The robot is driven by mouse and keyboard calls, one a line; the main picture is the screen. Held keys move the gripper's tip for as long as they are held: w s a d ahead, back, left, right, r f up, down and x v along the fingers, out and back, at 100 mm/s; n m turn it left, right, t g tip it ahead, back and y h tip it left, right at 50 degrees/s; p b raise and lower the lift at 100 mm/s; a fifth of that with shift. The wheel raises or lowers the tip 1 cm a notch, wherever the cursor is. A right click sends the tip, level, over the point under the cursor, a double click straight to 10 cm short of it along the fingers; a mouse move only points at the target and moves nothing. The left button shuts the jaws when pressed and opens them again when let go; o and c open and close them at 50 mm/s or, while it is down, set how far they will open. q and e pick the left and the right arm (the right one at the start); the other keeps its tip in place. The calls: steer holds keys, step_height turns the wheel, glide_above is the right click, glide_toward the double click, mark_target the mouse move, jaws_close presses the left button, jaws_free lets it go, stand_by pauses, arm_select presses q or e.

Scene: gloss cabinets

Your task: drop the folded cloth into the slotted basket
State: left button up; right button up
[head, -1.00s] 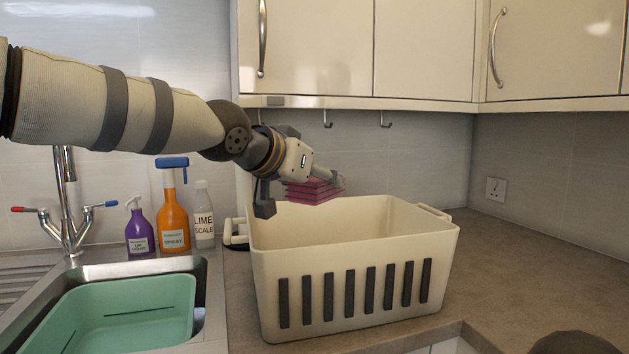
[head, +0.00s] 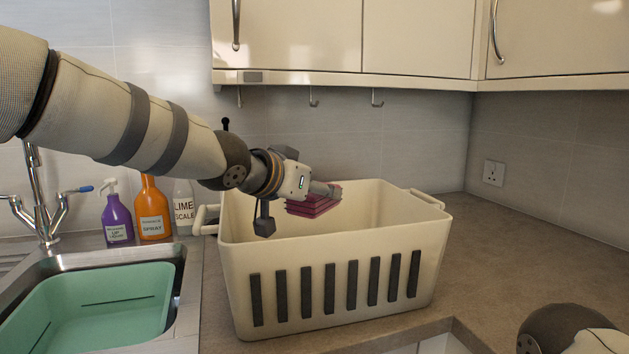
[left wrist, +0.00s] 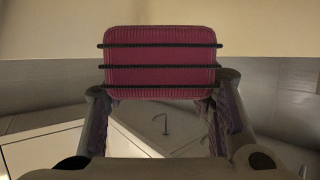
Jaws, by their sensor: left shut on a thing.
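The folded cloth (head: 314,205) is a magenta stack with dark bands. My left gripper (head: 325,191) is shut on it and holds it over the opening of the slotted basket, low near rim height. In the left wrist view the cloth (left wrist: 160,62) sits between the two fingertips (left wrist: 162,92). The slotted basket (head: 335,245) is a cream tub with several dark vertical slots, standing on the worktop. Its inside floor is hidden by the front wall. A part of my right arm shows at the lower right, but its gripper is out of view.
A sink with a green tub (head: 110,312) lies at the left, with a tap (head: 42,205) behind it. A purple bottle (head: 117,220), an orange spray bottle (head: 152,212) and a lime scale bottle (head: 184,210) stand left of the basket. Cabinets (head: 420,38) hang above. Worktop at right is clear.

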arm_select(q)
steer(key=o, duration=1.1)
steer(key=shift+o, duration=0.2)
steer(key=v, duration=0.7)
steer(key=shift+s, duration=0.15)
steer(key=shift+a, duration=0.1)
